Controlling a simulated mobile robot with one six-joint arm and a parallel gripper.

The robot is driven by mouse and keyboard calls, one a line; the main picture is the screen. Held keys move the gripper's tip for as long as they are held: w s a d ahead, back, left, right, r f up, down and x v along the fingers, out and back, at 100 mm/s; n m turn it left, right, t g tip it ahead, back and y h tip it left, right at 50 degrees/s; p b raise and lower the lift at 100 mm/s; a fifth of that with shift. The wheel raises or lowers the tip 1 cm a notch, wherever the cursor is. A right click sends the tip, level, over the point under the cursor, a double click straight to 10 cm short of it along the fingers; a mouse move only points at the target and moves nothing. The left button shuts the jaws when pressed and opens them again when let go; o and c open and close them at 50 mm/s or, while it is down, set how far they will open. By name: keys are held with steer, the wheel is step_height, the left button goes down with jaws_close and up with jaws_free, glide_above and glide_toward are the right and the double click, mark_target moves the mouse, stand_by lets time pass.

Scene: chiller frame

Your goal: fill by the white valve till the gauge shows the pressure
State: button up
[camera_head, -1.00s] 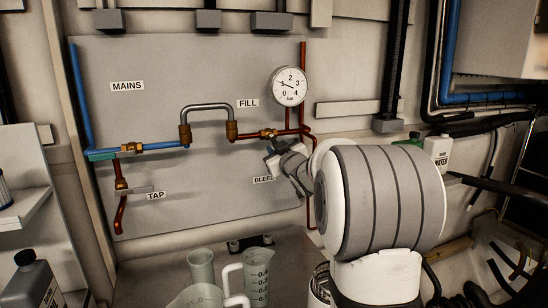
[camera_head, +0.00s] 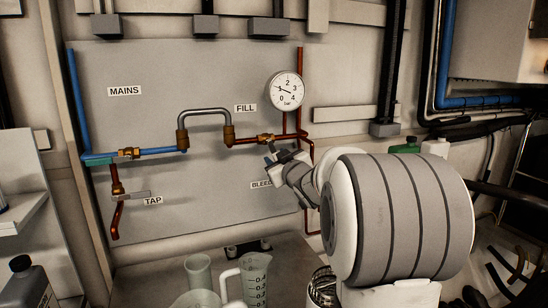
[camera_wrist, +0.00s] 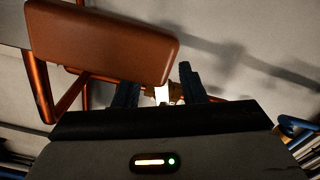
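The round white gauge (camera_head: 287,91) hangs at the upper right of the grey panel; its needle points left, near the 1. The brass fill valve (camera_head: 265,138) sits on the copper pipe below it, right of the FILL label (camera_head: 245,108). My gripper (camera_head: 274,156) is just below and right of this valve, partly hiding it. In the wrist view, my dark fingers (camera_wrist: 160,88) stand apart, with a bright white piece (camera_wrist: 162,95) and brass between or behind them. I cannot tell whether they touch it. A large orange-brown block (camera_wrist: 105,42) fills the upper left there.
Measuring jugs (camera_head: 255,279) stand below on the counter. The BLEED label (camera_head: 261,184) is partly hidden by my gripper.

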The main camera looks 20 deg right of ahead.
steer(key=shift+s, duration=2.2)
stand_by(5.8)
